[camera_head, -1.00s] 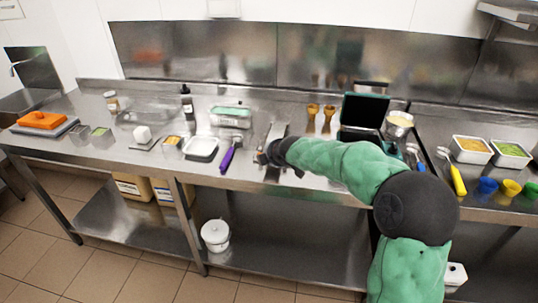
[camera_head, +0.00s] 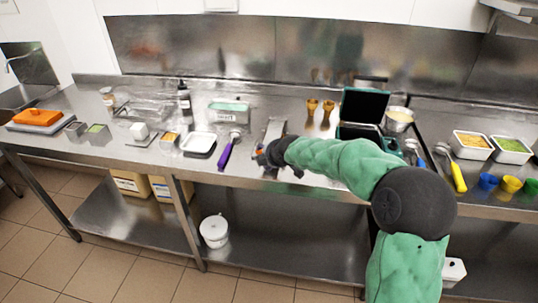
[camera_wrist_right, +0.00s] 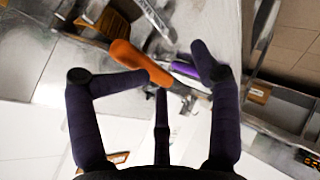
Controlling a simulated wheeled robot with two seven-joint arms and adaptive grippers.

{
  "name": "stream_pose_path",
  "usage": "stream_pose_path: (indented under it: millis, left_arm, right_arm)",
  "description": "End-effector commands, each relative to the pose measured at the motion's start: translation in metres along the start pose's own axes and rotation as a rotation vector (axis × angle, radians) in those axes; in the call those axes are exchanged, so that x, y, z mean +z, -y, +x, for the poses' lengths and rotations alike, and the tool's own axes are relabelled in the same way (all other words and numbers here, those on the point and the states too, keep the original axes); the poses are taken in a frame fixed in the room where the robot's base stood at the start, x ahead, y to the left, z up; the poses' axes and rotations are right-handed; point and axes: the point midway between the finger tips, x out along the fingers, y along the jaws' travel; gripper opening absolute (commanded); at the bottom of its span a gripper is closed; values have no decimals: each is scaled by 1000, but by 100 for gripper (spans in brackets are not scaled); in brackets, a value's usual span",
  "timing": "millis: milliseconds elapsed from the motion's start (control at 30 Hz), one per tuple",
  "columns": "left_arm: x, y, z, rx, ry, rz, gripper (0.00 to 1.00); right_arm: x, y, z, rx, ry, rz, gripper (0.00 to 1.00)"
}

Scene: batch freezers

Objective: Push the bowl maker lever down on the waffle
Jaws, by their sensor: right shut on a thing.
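The bowl maker (camera_head: 273,131), a narrow silver metal device, stands near the table's front edge in the head view. My right gripper (camera_head: 268,157) is at its front end and partly hides it. In the right wrist view an orange lever handle (camera_wrist_right: 138,62) runs slantwise to a metal part. My right gripper (camera_wrist_right: 188,76) has its dark fingers around this handle and is shut on it. No waffle can be made out; the inside of the bowl maker is hidden. My left gripper is not in view.
A purple-handled scoop (camera_head: 228,153) lies just left of the bowl maker.

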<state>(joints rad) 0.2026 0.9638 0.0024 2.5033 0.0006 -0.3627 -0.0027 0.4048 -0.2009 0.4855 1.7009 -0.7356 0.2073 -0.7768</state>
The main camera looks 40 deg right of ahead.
Motion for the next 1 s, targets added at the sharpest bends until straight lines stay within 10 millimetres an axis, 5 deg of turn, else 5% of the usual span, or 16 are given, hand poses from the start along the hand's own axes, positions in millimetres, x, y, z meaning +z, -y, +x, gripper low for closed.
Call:
stream_pose_path:
  millis: [33, 600, 1000]
  left_arm:
    - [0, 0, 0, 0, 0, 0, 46]
    - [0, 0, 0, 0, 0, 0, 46]
    - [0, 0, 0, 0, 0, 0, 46]
  right_arm:
    - [1, 11, -1, -22, 6, -4, 52]
    - [2, 0, -104, 4, 1, 3, 52]
    - [2, -1, -118, 5, 1, 4, 52]
